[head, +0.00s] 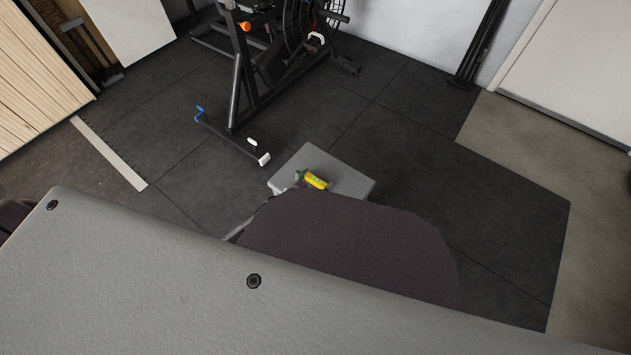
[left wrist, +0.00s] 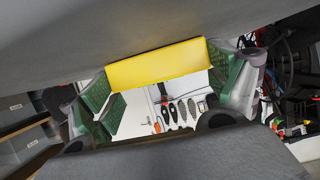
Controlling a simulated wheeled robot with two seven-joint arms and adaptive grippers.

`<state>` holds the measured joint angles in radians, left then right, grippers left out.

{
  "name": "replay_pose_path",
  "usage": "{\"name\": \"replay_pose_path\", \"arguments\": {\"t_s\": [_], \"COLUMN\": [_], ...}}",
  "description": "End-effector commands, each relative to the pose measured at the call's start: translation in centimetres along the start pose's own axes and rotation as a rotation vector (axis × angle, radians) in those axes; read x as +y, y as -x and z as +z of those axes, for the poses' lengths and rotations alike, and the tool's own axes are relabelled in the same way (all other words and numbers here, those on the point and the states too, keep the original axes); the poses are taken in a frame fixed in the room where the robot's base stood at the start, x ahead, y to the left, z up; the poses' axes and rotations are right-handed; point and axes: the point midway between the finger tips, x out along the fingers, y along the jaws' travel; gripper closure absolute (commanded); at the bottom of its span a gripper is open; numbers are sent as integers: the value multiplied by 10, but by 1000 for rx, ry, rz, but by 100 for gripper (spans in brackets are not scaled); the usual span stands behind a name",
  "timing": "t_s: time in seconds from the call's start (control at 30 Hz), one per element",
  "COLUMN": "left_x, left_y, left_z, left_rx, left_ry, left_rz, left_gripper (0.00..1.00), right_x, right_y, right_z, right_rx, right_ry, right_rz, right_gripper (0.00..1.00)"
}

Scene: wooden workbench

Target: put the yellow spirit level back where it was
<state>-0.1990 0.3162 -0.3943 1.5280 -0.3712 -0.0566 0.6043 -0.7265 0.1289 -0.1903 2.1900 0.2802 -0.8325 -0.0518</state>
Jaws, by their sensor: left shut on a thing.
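The yellow spirit level (head: 317,181) is small in the head view, near the middle, with a green finger of my left gripper (head: 303,178) against its left end. Most of that gripper is hidden behind dark and grey shapes in front. In the left wrist view, the level (left wrist: 160,66) is a plain yellow bar lying across between the green fingers of my left gripper (left wrist: 165,80), which is shut on it. The place where the level was cannot be made out. My right gripper is not in view.
Black exercise equipment (head: 245,75) stands on the dark mat floor (head: 400,130) at the back. A white wall (head: 410,35) is behind it. The left wrist view shows several hanging tools (left wrist: 180,110) on a white panel, and grey bins (left wrist: 20,105) at the left.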

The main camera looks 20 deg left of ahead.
Motion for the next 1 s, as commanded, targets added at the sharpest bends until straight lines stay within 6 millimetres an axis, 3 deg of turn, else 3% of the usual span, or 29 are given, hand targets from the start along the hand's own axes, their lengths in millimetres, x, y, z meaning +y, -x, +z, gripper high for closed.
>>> {"name": "replay_pose_path", "arguments": {"t_s": [0.03,0.07,0.13,0.67,1.0], "left_x": [0,0,0,0,0], "left_y": [-1,0,0,2,26], "left_z": [1,1,1,-3,-2], "left_rx": [1,0,0,0,-1], "left_ry": [0,0,0,0,1], "left_rz": [0,0,0,0,0], "left_gripper": [40,8,0,0,0], "right_x": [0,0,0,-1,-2], "right_y": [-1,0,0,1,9], "right_z": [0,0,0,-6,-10], "right_rx": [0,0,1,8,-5], "right_ry": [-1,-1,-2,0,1], "right_rz": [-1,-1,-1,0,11], "right_gripper": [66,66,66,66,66]}}
